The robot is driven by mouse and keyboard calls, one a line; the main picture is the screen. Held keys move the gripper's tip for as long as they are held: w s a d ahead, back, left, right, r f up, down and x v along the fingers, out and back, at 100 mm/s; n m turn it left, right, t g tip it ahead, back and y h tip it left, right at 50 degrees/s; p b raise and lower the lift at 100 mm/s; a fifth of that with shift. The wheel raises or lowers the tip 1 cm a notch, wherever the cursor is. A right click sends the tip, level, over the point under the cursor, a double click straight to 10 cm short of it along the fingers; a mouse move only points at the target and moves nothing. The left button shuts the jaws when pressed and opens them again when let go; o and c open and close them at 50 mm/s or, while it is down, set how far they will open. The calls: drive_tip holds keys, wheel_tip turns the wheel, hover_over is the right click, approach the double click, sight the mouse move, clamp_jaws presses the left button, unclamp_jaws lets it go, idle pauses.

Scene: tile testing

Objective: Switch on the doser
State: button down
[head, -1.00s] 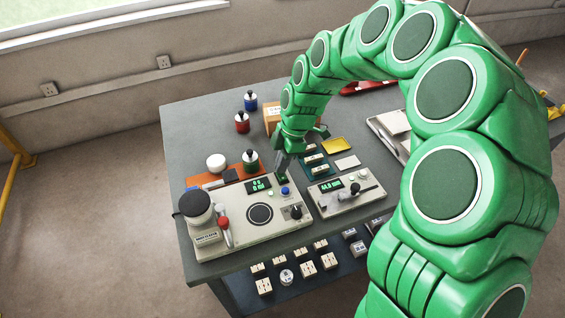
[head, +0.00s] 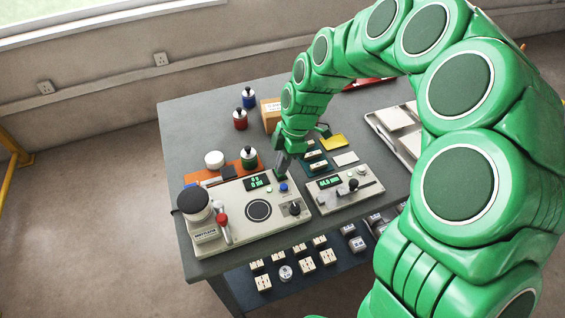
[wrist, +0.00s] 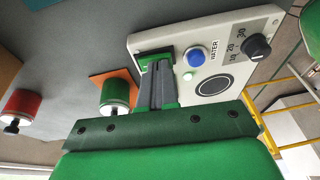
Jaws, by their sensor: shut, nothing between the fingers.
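The doser (head: 228,222) is the pale console at the table's front left, with a white canister with a dark lid, a red-knobbed lever, a round dark plate, a black dial and a blue button (head: 284,188). Its display (head: 258,182) is lit green. My gripper (head: 281,174) is shut and empty, pointing down at the console's back edge, just behind the blue button. In the wrist view, the closed fingers (wrist: 157,66) reach a dark framed spot on the panel, beside the blue button (wrist: 197,57) and a small pale green light (wrist: 188,76). The fingertips hide that spot; contact cannot be told.
A second console (head: 345,190) with a lit display stands close on the right. Red (head: 240,119), blue (head: 249,98) and green (head: 249,156) bottles and a white jar (head: 214,160) stand behind. Sockets and switches fill the lower shelf (head: 300,265).

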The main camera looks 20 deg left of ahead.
drive_tip(key=a+v, duration=0.2)
drive_tip(key=v, duration=1.1)
drive_tip(key=shift+w+r, duration=0.4)
drive_tip(key=shift+r, duration=0.05)
